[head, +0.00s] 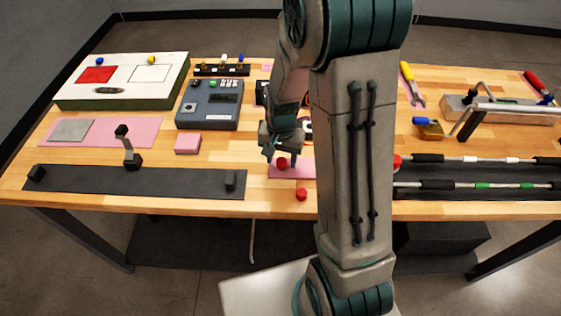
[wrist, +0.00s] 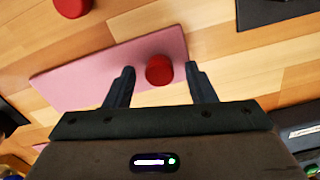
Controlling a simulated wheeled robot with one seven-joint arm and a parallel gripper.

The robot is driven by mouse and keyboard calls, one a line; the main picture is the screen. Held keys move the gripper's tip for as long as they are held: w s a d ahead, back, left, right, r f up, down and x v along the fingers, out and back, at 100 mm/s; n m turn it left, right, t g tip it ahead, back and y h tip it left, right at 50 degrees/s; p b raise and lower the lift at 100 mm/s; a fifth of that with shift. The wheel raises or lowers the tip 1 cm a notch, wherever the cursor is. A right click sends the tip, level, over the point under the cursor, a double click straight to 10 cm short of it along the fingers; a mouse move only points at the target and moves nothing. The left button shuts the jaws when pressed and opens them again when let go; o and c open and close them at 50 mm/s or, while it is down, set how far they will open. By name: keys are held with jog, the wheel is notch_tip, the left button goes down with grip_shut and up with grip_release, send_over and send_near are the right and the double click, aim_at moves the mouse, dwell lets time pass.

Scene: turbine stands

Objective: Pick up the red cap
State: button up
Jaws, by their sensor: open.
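A red cap (wrist: 159,69) sits on a pink mat (wrist: 75,82) in the wrist view, between the two fingers of my open gripper (wrist: 158,84) and apart from both. The same cap (head: 281,162) shows in the head view just below my gripper (head: 280,159). A second red cap (wrist: 72,6) lies on the bare wood at the top of the wrist view. It shows in the head view (head: 301,194) near the table's front edge. In the head view my arm hides part of the pink mat (head: 290,173).
A third red round piece (head: 397,161) shows right of my arm, beside rods on a dark mat. A dark strip (head: 130,184) lies front left, with a pink block (head: 187,144) behind it. A blue-grey box (head: 209,105) stands left of my gripper.

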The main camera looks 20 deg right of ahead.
aim_at(282, 159)
grip_shut()
jog(key=shift+r, duration=0.1)
jog(key=shift+r, duration=0.4)
notch_tip(282, 159, up, 3)
jog(key=shift+r+b, duration=0.15)
jog(key=shift+b, duration=0.4)
jog(key=s+d+r+b, duration=0.2)
jog(key=d+r, duration=0.4)
jog(key=d, duration=0.5)
jog(key=shift+d+r, duration=0.3)
jog(key=shift+r, duration=0.1)
